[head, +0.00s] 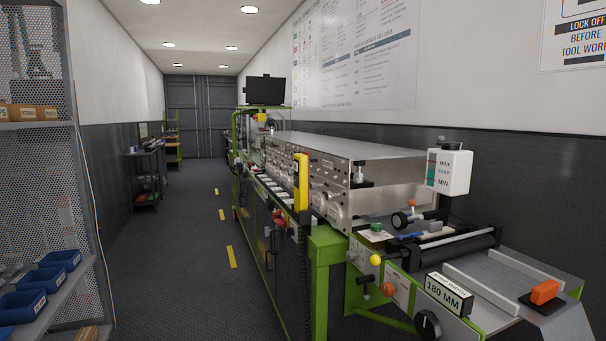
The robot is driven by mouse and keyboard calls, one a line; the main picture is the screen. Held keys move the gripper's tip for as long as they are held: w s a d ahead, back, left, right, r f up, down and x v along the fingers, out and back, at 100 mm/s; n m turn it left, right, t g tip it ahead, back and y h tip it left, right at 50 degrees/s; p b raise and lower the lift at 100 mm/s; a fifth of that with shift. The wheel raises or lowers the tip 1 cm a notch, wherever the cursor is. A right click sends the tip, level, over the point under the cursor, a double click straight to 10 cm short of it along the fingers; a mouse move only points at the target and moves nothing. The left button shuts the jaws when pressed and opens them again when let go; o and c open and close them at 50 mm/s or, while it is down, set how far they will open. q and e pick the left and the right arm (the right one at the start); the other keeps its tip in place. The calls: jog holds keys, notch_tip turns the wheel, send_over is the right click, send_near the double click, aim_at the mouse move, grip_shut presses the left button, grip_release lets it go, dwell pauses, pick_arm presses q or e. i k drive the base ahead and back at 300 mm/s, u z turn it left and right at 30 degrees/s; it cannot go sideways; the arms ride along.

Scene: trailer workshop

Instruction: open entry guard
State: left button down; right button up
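A long green-framed machine (322,255) runs along the right wall. A large steel cover (340,148) lies level over its top, with no clear gap along its near edge. I cannot tell which part is the entry guard. An orange block (545,291) on a dark base sits at the table's right. Neither of my grippers shows in this view.
A yellow upright device (300,182) stands at the machine's left side. A white reservoir (449,171) rises above the near end. A "180 MM" sign (447,294) is at the front. A shelf with blue bins (60,259) stands left. The aisle floor (190,285) is clear.

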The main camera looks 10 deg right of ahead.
aim_at(331, 160)
jog(key=k, duration=0.5)
jog(key=u, duration=0.8)
jog(key=i, duration=2.25)
jog(key=z, duration=2.25)
jog(key=i, duration=0.1)
jog(key=z, duration=0.3)
